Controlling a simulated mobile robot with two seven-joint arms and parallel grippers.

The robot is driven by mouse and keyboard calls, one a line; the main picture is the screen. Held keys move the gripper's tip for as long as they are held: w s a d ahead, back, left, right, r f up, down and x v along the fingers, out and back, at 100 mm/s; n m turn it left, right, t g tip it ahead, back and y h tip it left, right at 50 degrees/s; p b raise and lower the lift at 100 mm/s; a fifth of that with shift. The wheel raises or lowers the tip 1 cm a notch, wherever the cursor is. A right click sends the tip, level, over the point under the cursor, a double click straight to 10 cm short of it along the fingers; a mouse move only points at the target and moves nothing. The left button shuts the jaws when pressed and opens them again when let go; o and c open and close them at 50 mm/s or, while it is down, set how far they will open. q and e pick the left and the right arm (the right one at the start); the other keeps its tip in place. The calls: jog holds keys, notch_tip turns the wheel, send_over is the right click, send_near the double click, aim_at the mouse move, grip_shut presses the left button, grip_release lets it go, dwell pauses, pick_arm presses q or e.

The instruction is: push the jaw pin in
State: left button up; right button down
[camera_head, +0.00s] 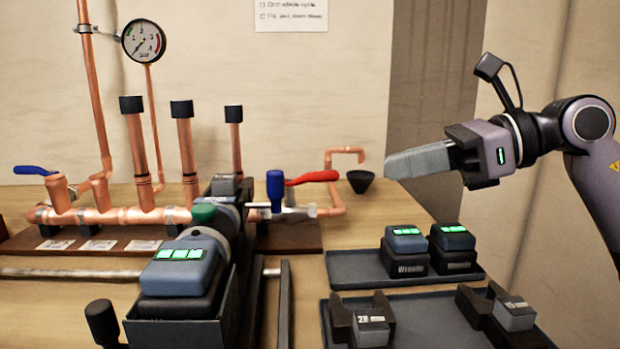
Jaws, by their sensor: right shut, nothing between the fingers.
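The press tool (180,270) lies in a dark cradle at the front left, its blue battery block showing green lights. A round green knob (203,213) sits on top of its head end; it looks like the jaw pin, though I cannot tell how far in it is. A grey jaw block (225,185) is just beyond the knob. My right gripper (390,166) is shut and empty, held in the air at the right, pointing left. It is well apart from the tool and the green knob. My left gripper is not in view.
Copper manifold pipes (130,214) with black caps stand at the back left. A blue upright handle (275,190) and a red lever (312,177) rise behind the tool. A tray (350,267) holds two batteries; a nearer tray (420,310) holds two dark jaws. A black funnel-shaped cup (360,182) stands behind.

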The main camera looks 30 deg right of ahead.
pick_arm(q)
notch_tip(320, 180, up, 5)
jog(key=p, duration=0.4)
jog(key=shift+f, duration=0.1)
pick_arm(e)
jog(key=r+x, duration=0.1)
jog(key=x, duration=1.1)
jog(key=shift+w+a, duration=0.3)
jog(key=shift+a, duration=0.05)
